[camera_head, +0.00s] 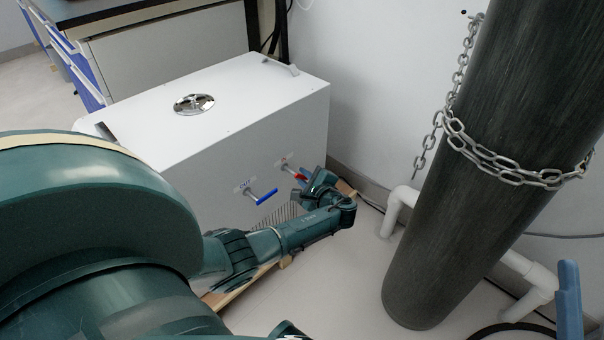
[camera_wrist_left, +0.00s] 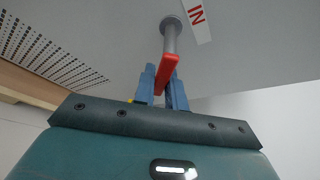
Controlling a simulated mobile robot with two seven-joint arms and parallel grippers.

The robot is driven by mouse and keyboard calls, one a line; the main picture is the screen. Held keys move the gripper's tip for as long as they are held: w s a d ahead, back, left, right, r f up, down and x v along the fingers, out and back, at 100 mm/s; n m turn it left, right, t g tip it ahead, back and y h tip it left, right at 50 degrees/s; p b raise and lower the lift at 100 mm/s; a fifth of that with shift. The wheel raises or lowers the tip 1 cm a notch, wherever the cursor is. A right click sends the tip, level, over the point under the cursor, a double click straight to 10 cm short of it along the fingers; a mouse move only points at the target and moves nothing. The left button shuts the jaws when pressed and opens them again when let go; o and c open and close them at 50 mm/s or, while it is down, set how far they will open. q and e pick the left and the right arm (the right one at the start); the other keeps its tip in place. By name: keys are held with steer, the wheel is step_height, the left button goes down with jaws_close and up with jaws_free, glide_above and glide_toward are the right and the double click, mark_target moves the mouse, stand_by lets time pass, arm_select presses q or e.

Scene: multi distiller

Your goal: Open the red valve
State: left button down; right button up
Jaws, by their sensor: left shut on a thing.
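In the left wrist view the red valve handle (camera_wrist_left: 166,72) sits on a grey stem, next to a red "IN" label (camera_wrist_left: 196,14). The blue fingers of my left gripper (camera_wrist_left: 163,88) are on both sides of the handle and shut on it. The blue valve (camera_head: 266,197) is to its left, with an "OUT" label.
A dark gas cylinder (camera_head: 480,170) with a chain (camera_head: 512,172) stands to the right. White pipes (camera_head: 397,208) run low behind it. A bench with blue drawers (camera_head: 85,85) is at the upper left. Floor between box and cylinder is clear around my left arm.

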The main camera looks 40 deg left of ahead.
arm_select(q)
steer(key=n, duration=0.1)
steer(key=n+t+b, duration=0.1)
steer(key=n, duration=0.1)
steer(key=shift+w+r+t+y, duration=0.25)
steer(key=shift+r+t+y, duration=0.05)
steer(key=shift+r+y, duration=0.1)
steer(key=shift+w+r+n+t+y+b, duration=0.15)
steer(key=shift+r+n+t+y+b, duration=0.3)
steer(key=shift+n, duration=0.75)
steer(key=shift+r+n, duration=0.3)
steer(key=shift+n, duration=0.5)
arm_select(e)
steer(key=shift+s+d+r+n+g+y, duration=0.1)
steer(key=shift+s+r+n+g+y, duration=0.1)
steer(key=shift+r+n+y, duration=0.9)
steer(key=shift+s+d+r+n+g+y, duration=0.1)
steer(key=shift+s+r+n+y, duration=0.1)
steer(key=shift+r+n+y, duration=0.8)
arm_select(q)
steer(key=shift+y, duration=0.25)
arm_select(e)
steer(key=shift+f, duration=0.2)
arm_select(q)
steer(key=c, duration=1.5)
jaws_free()
steer(key=shift+o, duration=0.3)
